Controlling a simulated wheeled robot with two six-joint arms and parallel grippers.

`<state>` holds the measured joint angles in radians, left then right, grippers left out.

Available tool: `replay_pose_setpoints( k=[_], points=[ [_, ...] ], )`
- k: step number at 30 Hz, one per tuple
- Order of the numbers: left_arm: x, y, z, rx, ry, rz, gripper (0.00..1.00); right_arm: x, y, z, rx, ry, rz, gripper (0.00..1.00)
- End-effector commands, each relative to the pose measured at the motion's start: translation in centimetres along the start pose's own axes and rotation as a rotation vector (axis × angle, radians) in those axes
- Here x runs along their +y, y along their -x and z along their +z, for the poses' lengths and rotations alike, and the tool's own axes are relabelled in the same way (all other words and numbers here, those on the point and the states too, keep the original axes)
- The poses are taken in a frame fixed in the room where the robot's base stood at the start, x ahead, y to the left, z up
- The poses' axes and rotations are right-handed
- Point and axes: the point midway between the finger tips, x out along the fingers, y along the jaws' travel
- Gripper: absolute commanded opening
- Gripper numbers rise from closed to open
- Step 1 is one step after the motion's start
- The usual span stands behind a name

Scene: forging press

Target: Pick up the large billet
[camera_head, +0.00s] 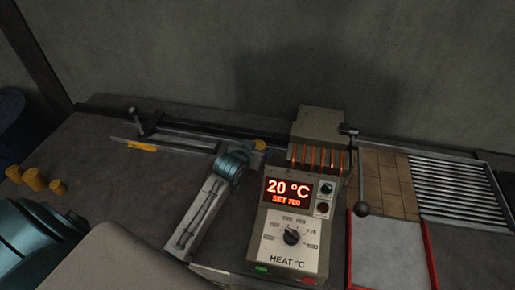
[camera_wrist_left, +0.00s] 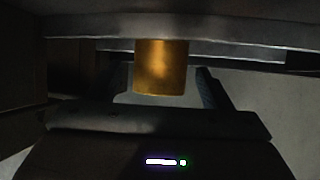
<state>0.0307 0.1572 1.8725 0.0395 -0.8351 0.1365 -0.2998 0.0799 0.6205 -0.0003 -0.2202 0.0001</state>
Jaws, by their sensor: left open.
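A golden cylindrical billet (camera_wrist_left: 160,66) shows in the left wrist view, in front of a grey horizontal bar. My left gripper (camera_wrist_left: 158,76) is open, with one dark finger on each side of the billet and gaps between the fingers and it. In the head view the left gripper (camera_head: 247,150) is mostly hidden behind my teal wrist joint. A small yellow patch (camera_head: 260,145) shows just beyond it, close to the heater; I cannot tell whether it is the same billet. My right gripper is not in view.
Three yellow billets (camera_head: 35,180) stand at the bench's left. A heater control box (camera_head: 285,245) reads 20 °C, with a coil (camera_head: 316,158) behind it. A rail (camera_head: 180,138) runs along the back. A red-edged tray (camera_head: 390,255) and slatted rack (camera_head: 460,190) are right.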

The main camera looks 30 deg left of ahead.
Motion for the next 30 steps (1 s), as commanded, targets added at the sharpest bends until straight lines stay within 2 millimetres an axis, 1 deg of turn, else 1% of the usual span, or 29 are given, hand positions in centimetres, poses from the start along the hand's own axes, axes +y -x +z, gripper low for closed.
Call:
replay_pose_setpoints(
  k=[1, 4, 11, 14, 15, 17, 18, 20, 22, 23, 25, 26, 30],
  points=[
    [0.02, -0.52, -0.13, -0.001, 0.001, 0.000, 0.74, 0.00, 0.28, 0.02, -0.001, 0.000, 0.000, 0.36],
    [0.04, -1.12, 0.00, 0.000, 0.000, 0.000, 0.74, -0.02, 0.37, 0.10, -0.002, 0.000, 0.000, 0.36],
    [0.04, -1.24, 0.07, 0.000, 0.000, 0.001, 0.74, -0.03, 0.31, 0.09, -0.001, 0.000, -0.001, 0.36],
    [0.03, -1.23, 0.07, 0.000, 0.000, 0.000, 0.56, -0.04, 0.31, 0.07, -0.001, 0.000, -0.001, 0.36],
    [0.03, -1.23, 0.07, 0.000, 0.000, 0.000, 0.48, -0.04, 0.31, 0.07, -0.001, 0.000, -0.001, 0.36],
    [0.03, -1.22, 0.07, 0.000, 0.000, 0.000, 0.36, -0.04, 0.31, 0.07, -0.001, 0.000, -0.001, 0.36],
    [0.03, -1.22, 0.07, 0.000, 0.000, 0.000, 0.28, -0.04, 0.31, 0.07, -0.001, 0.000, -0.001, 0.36],
    [0.03, -1.22, 0.07, 0.000, 0.000, 0.000, 0.17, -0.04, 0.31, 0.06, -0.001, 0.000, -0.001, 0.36],
    [0.03, -1.22, 0.07, 0.000, 0.000, 0.000, 0.03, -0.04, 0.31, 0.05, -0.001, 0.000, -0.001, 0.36],
    [0.03, -1.22, 0.06, 0.000, 0.000, 0.000, 0.00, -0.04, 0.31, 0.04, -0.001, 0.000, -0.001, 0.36],
    [0.03, -1.22, 0.06, 0.000, 0.000, 0.000, 0.00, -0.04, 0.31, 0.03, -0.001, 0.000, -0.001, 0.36],
    [0.05, -1.14, -0.33, 0.008, -0.001, 0.001, 0.00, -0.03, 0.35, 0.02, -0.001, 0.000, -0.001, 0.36],
    [0.04, -1.14, -0.31, 0.008, -0.001, 0.001, 0.00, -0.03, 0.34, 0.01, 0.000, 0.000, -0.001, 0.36]
  ],
)
